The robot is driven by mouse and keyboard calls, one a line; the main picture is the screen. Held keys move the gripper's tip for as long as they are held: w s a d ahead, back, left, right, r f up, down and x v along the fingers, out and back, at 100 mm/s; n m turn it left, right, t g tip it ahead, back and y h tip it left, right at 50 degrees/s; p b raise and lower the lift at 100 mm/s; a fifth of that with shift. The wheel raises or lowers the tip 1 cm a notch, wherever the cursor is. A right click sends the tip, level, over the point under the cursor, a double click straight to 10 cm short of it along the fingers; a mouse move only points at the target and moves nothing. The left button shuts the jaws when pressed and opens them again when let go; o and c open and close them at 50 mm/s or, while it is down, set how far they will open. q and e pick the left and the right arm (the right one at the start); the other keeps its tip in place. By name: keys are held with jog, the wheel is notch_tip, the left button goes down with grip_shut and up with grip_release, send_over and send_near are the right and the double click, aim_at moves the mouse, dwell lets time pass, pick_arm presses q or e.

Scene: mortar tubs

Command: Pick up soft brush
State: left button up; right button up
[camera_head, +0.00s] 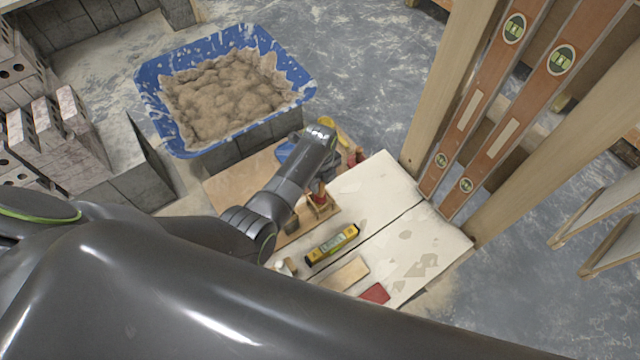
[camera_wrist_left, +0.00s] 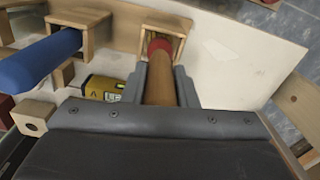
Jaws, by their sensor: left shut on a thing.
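In the left wrist view a round brown wooden handle with a red end (camera_wrist_left: 159,50), seemingly the soft brush, points into a wooden holder (camera_wrist_left: 160,31). My left gripper (camera_wrist_left: 161,85) is shut on this handle, with one finger on each side. The red end sits at or inside the holder's opening; bristles are not visible. In the head view my left arm reaches over the work board and hides most of the gripper and the held handle. The wooden holder shows there beside the wrist (camera_head: 322,207). My right gripper is not in view.
A yellow level (camera_head: 332,243) lies on the pale board (camera_head: 375,205), near a wooden block (camera_head: 345,273) and a red piece (camera_head: 375,293). A blue tub (camera_head: 150,103) of mortar stands behind. Tall levels (camera_head: 485,100) lean at right. A blue handle (camera_wrist_left: 38,60) is left of the gripper.

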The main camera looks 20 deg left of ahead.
pick_arm(q)
jog(key=shift+r, duration=4.8)
jog(key=o, duration=0.5)
jog(key=shift+c, duration=0.2)
grip_shut()
